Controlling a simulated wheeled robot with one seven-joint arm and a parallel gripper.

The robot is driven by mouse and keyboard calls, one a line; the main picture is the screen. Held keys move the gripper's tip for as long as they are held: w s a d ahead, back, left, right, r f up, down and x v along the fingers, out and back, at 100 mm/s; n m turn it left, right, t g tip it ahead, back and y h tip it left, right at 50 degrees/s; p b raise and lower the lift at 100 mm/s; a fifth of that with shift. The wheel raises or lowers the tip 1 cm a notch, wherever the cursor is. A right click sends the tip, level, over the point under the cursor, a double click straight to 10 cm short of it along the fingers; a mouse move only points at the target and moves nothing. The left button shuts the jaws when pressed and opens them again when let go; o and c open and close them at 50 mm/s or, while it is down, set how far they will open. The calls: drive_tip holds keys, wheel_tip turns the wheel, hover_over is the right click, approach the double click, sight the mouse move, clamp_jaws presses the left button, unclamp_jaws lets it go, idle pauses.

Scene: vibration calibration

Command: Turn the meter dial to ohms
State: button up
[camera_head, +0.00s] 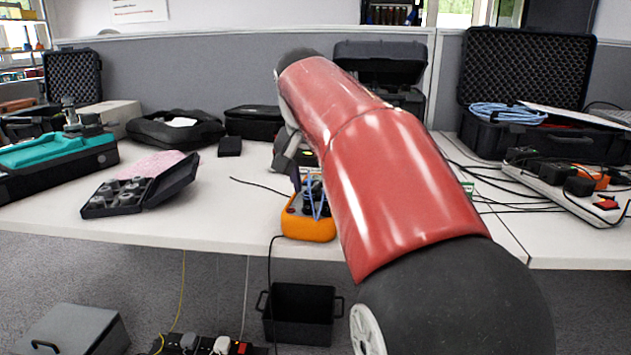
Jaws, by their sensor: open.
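The orange meter (309,228) stands on the white table near its front edge, just left of my red arm. Its face is dark, with blue and dark shapes over it, and the dial and its setting cannot be made out. My gripper (299,180) is at the far end of my arm, low over the back of the meter and partly hidden by the arm. It is open. I cannot tell whether its fingers touch the dial.
An open black case of small parts (118,198) lies to the left on the table (215,215). A power strip (563,190) and loose cables lie to the right. A black bin (302,318) stands on the floor below.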

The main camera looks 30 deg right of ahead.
drive_tip(key=p+v, duration=0.2)
drive_tip(key=v, duration=0.5)
drive_tip(key=shift+a+r, duration=0.15)
drive_tip(key=shift+r, duration=0.2)
drive_tip(key=shift+s, duration=0.15)
